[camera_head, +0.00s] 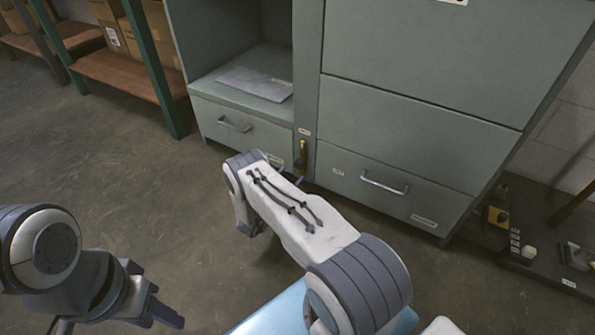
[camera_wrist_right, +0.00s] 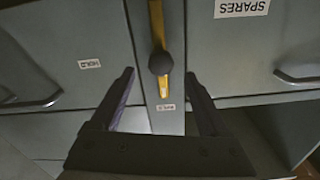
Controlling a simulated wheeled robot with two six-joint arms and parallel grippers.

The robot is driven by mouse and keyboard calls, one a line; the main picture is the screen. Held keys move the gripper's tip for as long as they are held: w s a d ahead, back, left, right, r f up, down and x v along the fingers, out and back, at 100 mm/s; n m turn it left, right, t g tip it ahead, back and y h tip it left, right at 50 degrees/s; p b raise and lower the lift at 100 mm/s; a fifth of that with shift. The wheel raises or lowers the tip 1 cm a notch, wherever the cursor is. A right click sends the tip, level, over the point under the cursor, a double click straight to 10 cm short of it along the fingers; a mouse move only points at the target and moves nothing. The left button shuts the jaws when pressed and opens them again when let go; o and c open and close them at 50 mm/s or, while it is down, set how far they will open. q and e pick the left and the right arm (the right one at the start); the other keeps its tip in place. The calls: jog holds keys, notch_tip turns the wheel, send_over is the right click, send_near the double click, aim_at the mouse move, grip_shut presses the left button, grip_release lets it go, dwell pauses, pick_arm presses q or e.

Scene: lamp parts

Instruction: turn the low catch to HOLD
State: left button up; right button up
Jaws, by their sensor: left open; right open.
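The low catch (camera_head: 302,155) is a yellow bar with a dark round knob, on the narrow grey post between the two lower drawers. In the right wrist view the catch (camera_wrist_right: 158,30) stands upright in line with the post, its pale-tipped end pointing at a small label (camera_wrist_right: 166,107) too blurred to read. The HOLD label (camera_wrist_right: 89,64) is off to the left there. My right gripper (camera_wrist_right: 160,73) is open, its fingers either side of the knob's line; I cannot tell any contact. My left gripper (camera_head: 168,312) is open and empty, far from the cabinet.
The left drawer (camera_head: 228,127) and right drawer (camera_head: 385,192) are shut, with bar handles beside the post. An open bay with a flat grey panel (camera_head: 255,83) is above the left drawer. A shelf rack (camera_head: 120,72) stands left. The floor between is clear.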

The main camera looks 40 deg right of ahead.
aim_at(297, 167)
jog(key=b+x, duration=0.1)
jog(key=x, duration=0.3)
jog(key=shift+w+d+f+b, duration=0.2)
jog(key=shift+d+b, duration=0.1)
jog(key=shift+b, duration=0.1)
jog(key=shift+w+d+r, duration=0.2)
jog(key=shift+w+d, duration=0.05)
jog(key=shift+d, duration=0.4)
grip_shut()
jog(key=shift+f, duration=0.1)
dwell(0.4)
